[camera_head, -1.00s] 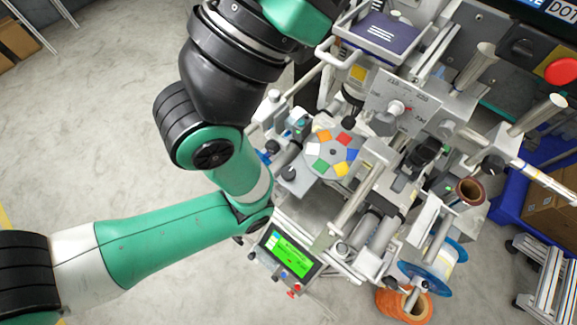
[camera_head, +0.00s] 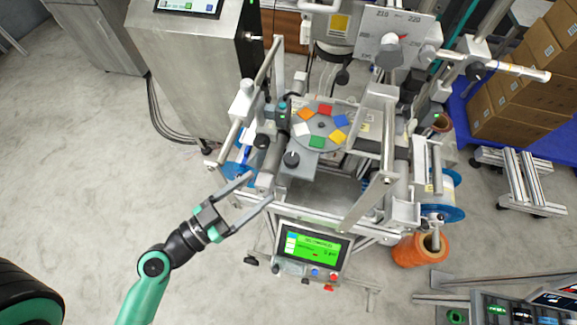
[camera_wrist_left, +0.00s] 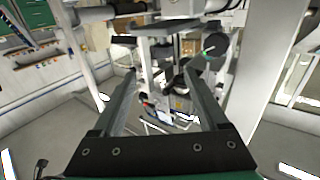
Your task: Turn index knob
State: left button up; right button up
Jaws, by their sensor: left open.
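My left gripper (camera_head: 260,187) is open and empty, with its two long grey fingers pointing up and right at the machine's left front side. In the left wrist view the same fingers (camera_wrist_left: 170,88) stand apart with machine parts beyond them. A black round knob (camera_head: 291,158) sits on a grey bracket in front of the dial with coloured squares (camera_head: 320,126), to the upper right of the fingertips. Another knob, pale with a red mark (camera_head: 388,48), sits on the numbered plate (camera_head: 412,30). I cannot tell which is the index knob. My right gripper is not in view.
A green-lit control panel (camera_head: 311,249) is just below and right of the gripper. A blue-flanged reel (camera_head: 440,190) and an orange roll (camera_head: 420,249) are at the right. A grey cabinet (camera_head: 196,75) stands behind.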

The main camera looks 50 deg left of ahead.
aim_at(286, 165)
pick_arm(q)
jog(key=w+p, duration=0.1)
jog(key=w, duration=0.2)
jog(key=w+p, duration=0.2)
jog(key=w, duration=0.2)
jog(key=w+p, duration=0.2)
jog(key=w, duration=0.2)
jog(key=shift+w+a+f, duration=0.1)
jog(key=shift+a+f, duration=0.05)
jog(key=shift+a, duration=0.15)
jog(key=shift+w+f, duration=0.1)
jog(key=shift+w, duration=0.2)
